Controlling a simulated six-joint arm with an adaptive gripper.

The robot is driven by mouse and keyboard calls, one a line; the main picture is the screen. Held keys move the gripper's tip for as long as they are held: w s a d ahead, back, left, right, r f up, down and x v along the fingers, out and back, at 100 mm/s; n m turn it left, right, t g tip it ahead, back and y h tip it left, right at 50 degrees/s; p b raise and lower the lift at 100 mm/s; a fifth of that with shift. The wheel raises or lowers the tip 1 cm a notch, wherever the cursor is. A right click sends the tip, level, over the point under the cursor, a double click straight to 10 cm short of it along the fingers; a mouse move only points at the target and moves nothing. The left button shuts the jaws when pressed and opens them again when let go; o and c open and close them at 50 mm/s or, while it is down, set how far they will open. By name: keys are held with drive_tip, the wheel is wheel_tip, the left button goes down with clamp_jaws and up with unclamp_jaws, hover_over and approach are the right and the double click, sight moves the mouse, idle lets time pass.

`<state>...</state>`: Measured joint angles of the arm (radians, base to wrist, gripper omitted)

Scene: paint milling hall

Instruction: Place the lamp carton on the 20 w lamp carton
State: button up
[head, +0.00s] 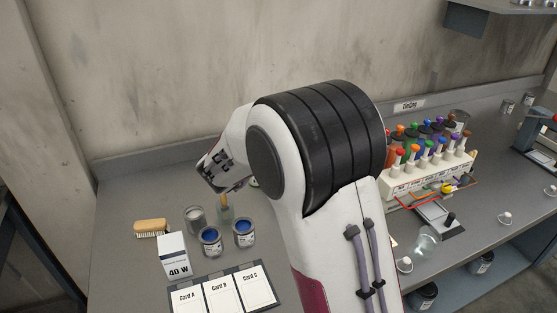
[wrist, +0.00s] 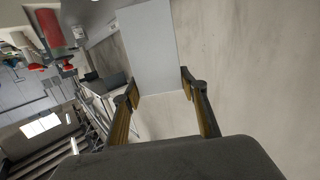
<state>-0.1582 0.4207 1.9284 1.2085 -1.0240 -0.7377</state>
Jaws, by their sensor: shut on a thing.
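My gripper (wrist: 160,86) shows in the wrist view, with its two fingers closed on either side of a plain pale grey carton (wrist: 148,45). The carton extends away beyond the fingertips, and no print shows on its visible face. In the head view the held carton and the fingers are hidden behind my arm or out of view. A white carton marked 40 W (head: 173,257) stands upright on the grey bench, left of my arm. No carton marked 20 W can be made out in either view.
Behind the 40 W carton are a wooden brush (head: 151,227) and a grey tin (head: 195,219). Blue paint tins (head: 211,241) stand to its right, and a card board (head: 222,294) lies in front. A rack of coloured bottles (head: 425,172) stands right of my arm.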

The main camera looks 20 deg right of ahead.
drive_tip(key=shift+f, duration=2.5)
drive_tip(key=shift+f, duration=0.1)
drive_tip(key=shift+f, duration=1.75)
drive_tip(key=shift+f, duration=0.15)
drive_tip(key=o, duration=1.1)
drive_tip(key=shift+r, duration=0.2)
drive_tip(key=shift+v, duration=6.05)
drive_tip(key=shift+f, duration=0.15)
